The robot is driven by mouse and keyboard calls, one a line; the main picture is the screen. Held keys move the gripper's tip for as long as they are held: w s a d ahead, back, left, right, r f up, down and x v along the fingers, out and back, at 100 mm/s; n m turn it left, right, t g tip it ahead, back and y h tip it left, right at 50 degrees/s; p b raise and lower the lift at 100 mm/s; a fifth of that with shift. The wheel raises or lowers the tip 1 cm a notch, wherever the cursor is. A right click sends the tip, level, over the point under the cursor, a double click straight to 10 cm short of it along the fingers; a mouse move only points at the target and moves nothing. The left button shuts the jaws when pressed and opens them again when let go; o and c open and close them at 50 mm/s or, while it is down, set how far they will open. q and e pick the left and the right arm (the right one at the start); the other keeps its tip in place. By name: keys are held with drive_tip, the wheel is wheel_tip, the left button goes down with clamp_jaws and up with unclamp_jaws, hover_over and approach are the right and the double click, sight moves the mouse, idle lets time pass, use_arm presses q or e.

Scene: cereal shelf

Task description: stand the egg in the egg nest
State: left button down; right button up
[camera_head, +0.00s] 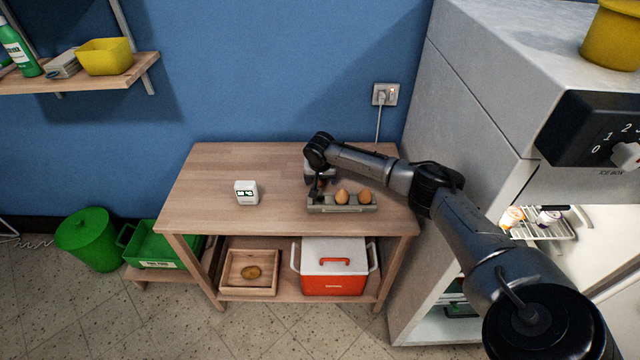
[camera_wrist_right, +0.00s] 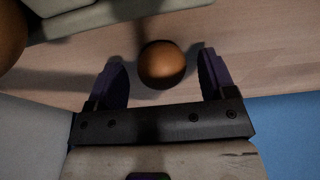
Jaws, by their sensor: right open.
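A brown egg (camera_wrist_right: 162,64) rests on the wooden table top, outside the nest, in the right wrist view. My right gripper (camera_head: 318,186) is low over the table at the left end of the egg nest. In its wrist view its two dark fingers are open, one on each side of the egg, with visible gaps. The egg nest (camera_head: 341,209) is a low grey-green holder near the table's front right; part of it shows in the wrist view (camera_wrist_right: 105,18). Two eggs (camera_head: 342,196) (camera_head: 365,196) stand in its middle and right. My arm largely hides the loose egg in the head view.
A small white timer-like box (camera_head: 246,192) stands left of the nest. The table's left half is otherwise clear. A large grey fridge (camera_head: 480,110) stands close on the right. A wooden tray (camera_head: 232,288) and a red-and-white cooler (camera_head: 333,282) are on the lower shelf.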

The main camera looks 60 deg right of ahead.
drive_tip(key=c, duration=1)
drive_tip(key=shift+r, duration=0.2)
drive_tip(key=shift+c, duration=0.2)
